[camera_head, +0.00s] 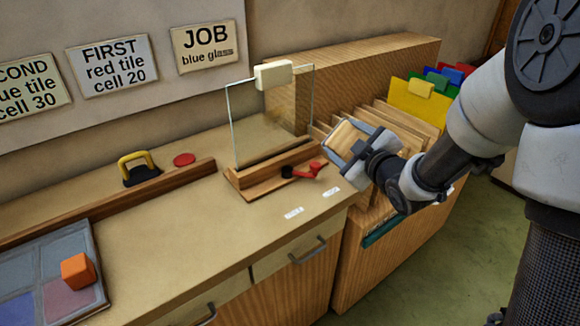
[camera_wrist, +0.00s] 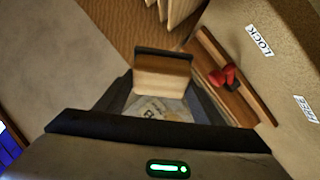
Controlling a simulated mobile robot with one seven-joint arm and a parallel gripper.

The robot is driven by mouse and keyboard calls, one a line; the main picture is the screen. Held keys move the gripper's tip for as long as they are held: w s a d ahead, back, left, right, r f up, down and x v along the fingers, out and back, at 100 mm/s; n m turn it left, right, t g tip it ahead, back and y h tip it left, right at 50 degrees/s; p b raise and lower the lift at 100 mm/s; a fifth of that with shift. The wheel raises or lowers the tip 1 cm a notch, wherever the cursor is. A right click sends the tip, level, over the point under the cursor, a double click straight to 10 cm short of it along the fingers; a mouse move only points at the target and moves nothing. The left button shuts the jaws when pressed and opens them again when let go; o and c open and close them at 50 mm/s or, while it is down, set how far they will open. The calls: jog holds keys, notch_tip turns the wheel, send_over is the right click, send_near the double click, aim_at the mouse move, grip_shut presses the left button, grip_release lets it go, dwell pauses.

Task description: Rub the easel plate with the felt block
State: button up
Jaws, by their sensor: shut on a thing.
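The easel plate (camera_head: 262,125) is a clear upright pane in a wooden easel base (camera_head: 262,182) on the bench. A cream block (camera_head: 273,74) sits at its top edge. My gripper (camera_head: 350,145) is right of the plate, apart from it, above the bench's right end. It is shut on a tan, wood-coloured block (camera_head: 345,135), which looks to be the felt block. The plate cannot be made out in the wrist view.
A red lever (camera_head: 310,170) sits at the easel base, near labels reading LOCK (camera_wrist: 258,40) and FREE (camera_wrist: 305,108). A rack with coloured folders (camera_head: 418,100) stands right. A yellow-handled tool (camera_head: 138,168), red disc (camera_head: 184,159) and orange cube (camera_head: 78,271) lie left. The bench front is mostly clear.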

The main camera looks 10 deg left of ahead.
jog(key=s+a+r+n+g+y+b, duration=0.3)
jog(key=s+a+n+g+y+b, duration=0.2)
jog(key=s+a+n+y, duration=0.55)
jog(key=w+a+m+p, duration=0.1)
jog(key=w+a, duration=0.3)
jog(key=a, duration=0.1)
jog(key=shift+m+y, duration=0.35)
jog(key=shift+y, duration=0.1)
jog(key=shift+w+a, duration=0.6)
jog(key=shift+a, duration=0.15)
jog(key=shift+w+d+f+b, duration=0.1)
jog(key=shift+w+d+b, duration=0.8)
jog(key=shift+w+d, duration=0.3)
jog(key=shift+w+d+b, duration=0.55)
jog(key=shift+w+d, duration=0.6)
jog(key=shift+w, duration=0.25)
jog(key=shift+w+d+b, duration=0.5)
jog(key=shift+w+d, duration=0.6)
jog(key=shift+w, duration=0.4)
